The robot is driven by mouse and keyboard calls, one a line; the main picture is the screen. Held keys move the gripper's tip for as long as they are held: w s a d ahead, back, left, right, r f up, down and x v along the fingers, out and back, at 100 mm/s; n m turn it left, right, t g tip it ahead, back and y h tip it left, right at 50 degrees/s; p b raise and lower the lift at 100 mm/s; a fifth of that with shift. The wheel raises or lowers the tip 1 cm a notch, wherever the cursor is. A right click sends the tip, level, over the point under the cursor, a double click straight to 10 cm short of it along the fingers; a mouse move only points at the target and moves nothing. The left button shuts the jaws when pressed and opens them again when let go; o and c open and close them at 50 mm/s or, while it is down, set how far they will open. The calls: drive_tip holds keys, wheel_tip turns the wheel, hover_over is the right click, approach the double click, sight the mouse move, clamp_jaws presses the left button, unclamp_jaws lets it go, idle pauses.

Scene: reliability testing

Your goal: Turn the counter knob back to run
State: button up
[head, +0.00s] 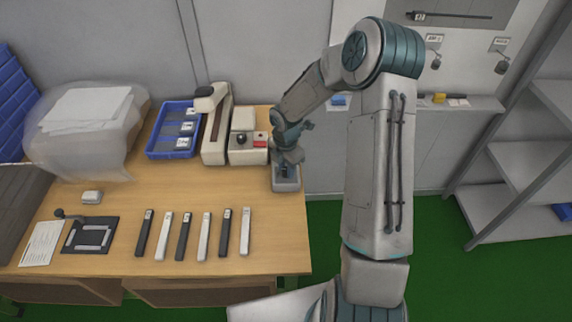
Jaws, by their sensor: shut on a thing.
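A small grey box (286,185), which I take for the counter, sits at the right edge of the wooden table. My gripper (285,170) points down at the top of this box. It is shut on a small dark part there that looks like the counter knob. The fingers and wrist cover most of the knob, so its pointer and any run mark cannot be made out.
Left of the counter stand a cream device (247,152) with a black ball and red part, a tall pale fixture (214,150) and a blue tray (152,148). Several black and white bars (205,236) lie in front. A grey shelf rack (515,205) stands right.

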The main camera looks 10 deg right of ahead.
sight(286, 169)
drive_tip(key=shift+n, duration=0.5)
drive_tip(key=o, duration=1)
wheel_tip(286, 169, up, 14)
drive_tip(key=shift+f, duration=0.1)
